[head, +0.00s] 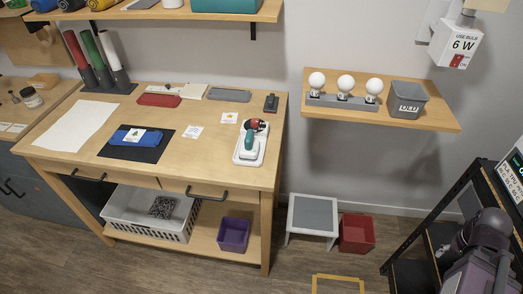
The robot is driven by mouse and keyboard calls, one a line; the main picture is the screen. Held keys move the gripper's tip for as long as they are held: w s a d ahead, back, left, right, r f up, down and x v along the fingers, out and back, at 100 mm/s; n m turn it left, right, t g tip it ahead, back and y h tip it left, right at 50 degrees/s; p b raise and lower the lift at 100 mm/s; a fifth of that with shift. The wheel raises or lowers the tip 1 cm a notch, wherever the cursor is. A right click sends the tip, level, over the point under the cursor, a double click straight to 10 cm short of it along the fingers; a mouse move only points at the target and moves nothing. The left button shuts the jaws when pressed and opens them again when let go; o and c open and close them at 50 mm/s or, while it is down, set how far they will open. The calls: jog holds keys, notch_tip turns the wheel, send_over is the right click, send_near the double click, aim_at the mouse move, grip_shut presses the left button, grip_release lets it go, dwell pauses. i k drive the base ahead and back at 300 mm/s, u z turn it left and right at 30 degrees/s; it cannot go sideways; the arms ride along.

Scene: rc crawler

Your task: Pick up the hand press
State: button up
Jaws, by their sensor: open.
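I cannot tell for certain which thing is the hand press. A small black device with an upright top (271,103) stands at the back right of the wooden workbench (190,103); it may be the press, but it is small in view. In front of it, a teal and red hand tool (250,140) lies in a white tray (238,158). My gripper (442,252) seems to be the dark end of my arm at the lower right, open and empty, far from the bench. Its fingers are hard to make out.
A wall shelf (440,118) holds bulbs and a grey bin (408,100). On the floor are a grey-topped stool (313,212) and red bin (357,233). A black rack (425,220) stands right. Floor before the bench is clear.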

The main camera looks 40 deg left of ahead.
aim_at(250, 150)
jog(key=z, duration=0.05)
jog(key=k, duration=1.7)
jog(key=u, duration=1.3)
jog(key=i, duration=1)
jog(key=z, duration=0.15)
